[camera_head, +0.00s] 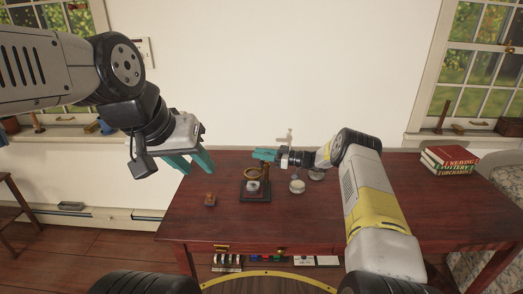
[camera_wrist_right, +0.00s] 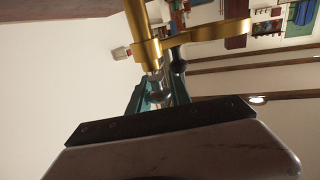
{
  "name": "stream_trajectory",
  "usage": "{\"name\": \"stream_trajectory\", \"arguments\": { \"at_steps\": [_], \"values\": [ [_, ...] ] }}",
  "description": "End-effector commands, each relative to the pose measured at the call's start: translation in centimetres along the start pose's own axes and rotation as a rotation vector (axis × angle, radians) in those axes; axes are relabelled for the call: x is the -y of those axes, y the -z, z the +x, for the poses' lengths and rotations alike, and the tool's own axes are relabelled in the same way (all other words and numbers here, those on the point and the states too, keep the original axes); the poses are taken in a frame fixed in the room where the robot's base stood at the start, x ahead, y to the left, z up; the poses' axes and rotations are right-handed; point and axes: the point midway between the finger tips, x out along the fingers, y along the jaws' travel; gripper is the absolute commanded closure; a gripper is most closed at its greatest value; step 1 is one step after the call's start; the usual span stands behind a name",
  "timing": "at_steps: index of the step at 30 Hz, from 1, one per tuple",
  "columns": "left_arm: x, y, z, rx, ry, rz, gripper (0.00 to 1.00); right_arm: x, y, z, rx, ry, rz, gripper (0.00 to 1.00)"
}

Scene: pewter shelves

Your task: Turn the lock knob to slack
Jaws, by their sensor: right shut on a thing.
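A brass stand shows close up in the right wrist view, with an upright brass post (camera_wrist_right: 143,35) and a curved brass arm (camera_wrist_right: 205,38). A silver, round-ended lock knob (camera_wrist_right: 158,93) sits beside the post, between the teal fingers of my right gripper (camera_wrist_right: 160,88), which is shut on it. In the head view my right gripper (camera_head: 266,154) is beside the small stand with a ring (camera_head: 254,173) and dark base (camera_head: 256,197); the knob is hidden there. My left gripper (camera_head: 190,161) is open and empty above the table's left part.
The stand is on a dark red table (camera_head: 330,220). A small wooden piece (camera_head: 210,199) lies to its left, and a glass jar (camera_head: 297,186) stands to its right. Stacked books (camera_head: 449,160) are at the right end. The table's front left is clear.

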Motion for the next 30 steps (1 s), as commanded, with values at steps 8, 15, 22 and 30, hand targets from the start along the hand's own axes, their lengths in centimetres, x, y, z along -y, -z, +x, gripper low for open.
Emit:
{"name": "stream_trajectory", "arguments": {
  "at_steps": [8, 15, 22, 30],
  "values": [
    [0.0, 0.0, 0.0, 0.0, 0.0, 0.0, 0.64, 0.0, 0.1, 0.1, -0.002, 0.0, -0.002, 0.54],
    [0.0, 0.0, 0.0, 0.0, 0.0, 0.0, 0.64, 0.0, 0.1, -0.1, -0.001, -0.001, -0.002, 0.54],
    [0.0, 0.0, 0.0, 0.0, 0.0, 0.0, 0.64, -0.1, 0.1, -3.3, 0.0, -0.003, -0.002, 0.54],
    [0.0, 0.0, 0.0, 0.0, 0.0, 0.0, 0.64, -0.1, 0.1, -7.1, -0.001, -0.001, -0.002, 0.54]
  ]
}}
